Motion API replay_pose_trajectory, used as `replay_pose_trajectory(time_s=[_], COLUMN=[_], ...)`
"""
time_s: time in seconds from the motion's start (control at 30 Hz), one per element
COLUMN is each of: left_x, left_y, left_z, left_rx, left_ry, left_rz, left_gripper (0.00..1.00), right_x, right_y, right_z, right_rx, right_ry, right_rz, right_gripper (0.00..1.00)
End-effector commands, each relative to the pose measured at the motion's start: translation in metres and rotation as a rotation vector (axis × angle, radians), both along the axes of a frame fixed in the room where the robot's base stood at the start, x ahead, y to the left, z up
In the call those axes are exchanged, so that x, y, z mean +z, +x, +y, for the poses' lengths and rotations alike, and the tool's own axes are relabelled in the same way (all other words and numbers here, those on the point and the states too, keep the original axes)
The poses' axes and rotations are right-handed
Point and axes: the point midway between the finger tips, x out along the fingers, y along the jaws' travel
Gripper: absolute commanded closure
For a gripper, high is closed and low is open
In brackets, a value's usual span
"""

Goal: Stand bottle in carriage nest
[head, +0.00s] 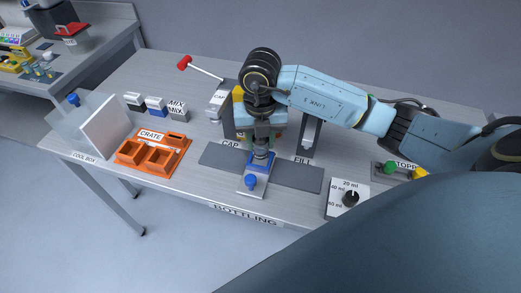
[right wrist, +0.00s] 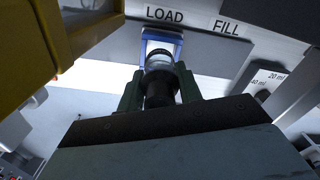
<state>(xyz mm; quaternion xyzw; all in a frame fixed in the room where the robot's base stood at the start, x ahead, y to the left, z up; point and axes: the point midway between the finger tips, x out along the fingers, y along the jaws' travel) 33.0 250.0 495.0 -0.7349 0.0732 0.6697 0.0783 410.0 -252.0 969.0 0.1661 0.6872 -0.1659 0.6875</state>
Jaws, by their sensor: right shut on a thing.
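My right gripper (head: 262,140) points down over the bottling station and is shut on a small grey, see-through bottle (head: 262,153). In the right wrist view the bottle (right wrist: 160,66) sits between the two dark green fingers (right wrist: 159,88). The carriage has a blue nest (head: 260,167) and a blue knob (head: 251,181), on the dark grey track near the LOAD mark. The blue nest also shows in the right wrist view (right wrist: 146,42), around or just beyond the bottle's far end. I cannot tell whether the bottle rests in it. My left gripper is not in view.
The dark track (head: 295,175) runs between the CAP and FILL marks. An orange crate (head: 153,155) and a cool box (head: 103,127) stand left. A dial box (head: 347,198) is right, near the front edge. A red-knobbed lever (head: 184,63) stands behind.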

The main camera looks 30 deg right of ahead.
Motion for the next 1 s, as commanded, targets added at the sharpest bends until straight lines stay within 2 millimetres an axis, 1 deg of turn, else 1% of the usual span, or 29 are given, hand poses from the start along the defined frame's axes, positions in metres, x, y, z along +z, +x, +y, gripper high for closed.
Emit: replay_pose_trajectory(time_s=[0.13,0.3,0.33,0.67,0.7,0.8,0.87,1.0], left_x=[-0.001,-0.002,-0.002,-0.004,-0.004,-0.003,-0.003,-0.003], left_y=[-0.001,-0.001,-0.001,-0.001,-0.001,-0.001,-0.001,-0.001], left_z=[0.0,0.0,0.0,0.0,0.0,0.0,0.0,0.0], left_rx=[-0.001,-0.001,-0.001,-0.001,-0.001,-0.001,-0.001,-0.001], left_ry=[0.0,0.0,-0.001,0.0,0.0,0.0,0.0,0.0], left_rz=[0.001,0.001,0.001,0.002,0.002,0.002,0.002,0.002], left_gripper=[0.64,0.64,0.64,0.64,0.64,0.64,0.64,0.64], right_x=[-0.012,-0.037,-0.039,-0.042,-0.042,-0.042,-0.042,-0.042], right_y=[-0.001,-0.001,-0.001,0.0,0.0,0.0,0.0,0.0], right_z=[0.0,0.0,0.0,0.0,0.0,0.0,0.0,0.0], right_rx=[0.002,0.002,0.001,0.003,0.003,0.003,0.003,0.003], right_ry=[0.0,0.0,-0.001,-0.001,-0.001,-0.001,-0.001,-0.001], right_rz=[0.003,0.003,0.003,0.0,0.0,0.0,0.0,0.0], right_gripper=[0.86,0.86,0.86,0.86,0.62,0.49,0.43,0.43])
